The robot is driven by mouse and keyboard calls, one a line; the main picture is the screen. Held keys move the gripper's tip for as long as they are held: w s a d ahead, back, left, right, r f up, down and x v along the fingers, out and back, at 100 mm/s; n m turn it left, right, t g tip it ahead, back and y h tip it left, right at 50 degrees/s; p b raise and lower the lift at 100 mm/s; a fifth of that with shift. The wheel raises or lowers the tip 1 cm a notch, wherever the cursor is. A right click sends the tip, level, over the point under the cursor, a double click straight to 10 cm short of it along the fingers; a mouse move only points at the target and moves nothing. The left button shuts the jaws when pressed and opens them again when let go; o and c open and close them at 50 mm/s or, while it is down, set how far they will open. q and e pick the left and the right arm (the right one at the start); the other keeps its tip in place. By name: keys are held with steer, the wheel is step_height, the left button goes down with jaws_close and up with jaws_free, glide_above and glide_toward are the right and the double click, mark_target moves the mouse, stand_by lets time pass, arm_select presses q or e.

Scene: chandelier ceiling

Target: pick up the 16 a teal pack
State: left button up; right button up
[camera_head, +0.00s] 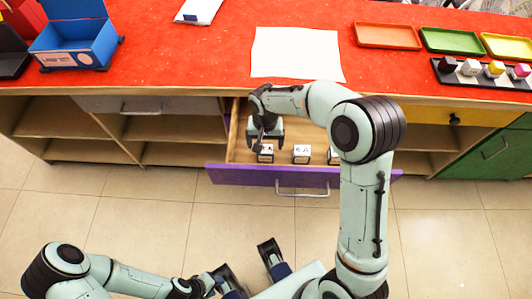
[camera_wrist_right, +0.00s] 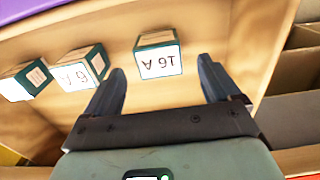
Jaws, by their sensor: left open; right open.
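The 16 A pack (camera_wrist_right: 158,60) is a small box with a white face and teal edges, standing in the open purple-fronted drawer (camera_head: 232,176). It appears as the leftmost box (camera_head: 265,155) in the head view, partly hidden by my right gripper (camera_head: 264,145). In the wrist view my open right gripper (camera_wrist_right: 162,66) has one finger on each side of the pack, with gaps; it is not gripped. My left gripper (camera_head: 246,260) is open and empty, low over the floor in front of the drawer.
Two similar boxes (camera_wrist_right: 82,68) (camera_wrist_right: 25,80) stand in the drawer beside the pack. The red counter (camera_head: 220,60) above holds a white sheet (camera_head: 296,53), coloured trays (camera_head: 388,36) and a blue box (camera_head: 75,42). Floor in front is clear.

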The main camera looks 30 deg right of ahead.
mark_target(266, 149)
step_height(266, 149, down, 6)
steer(key=shift+s+f+b, duration=0.1)
steer(key=shift+f+b, duration=0.15)
steer(key=shift+b, duration=0.15)
steer(key=shift+c, duration=0.3)
steer(key=c, duration=1)
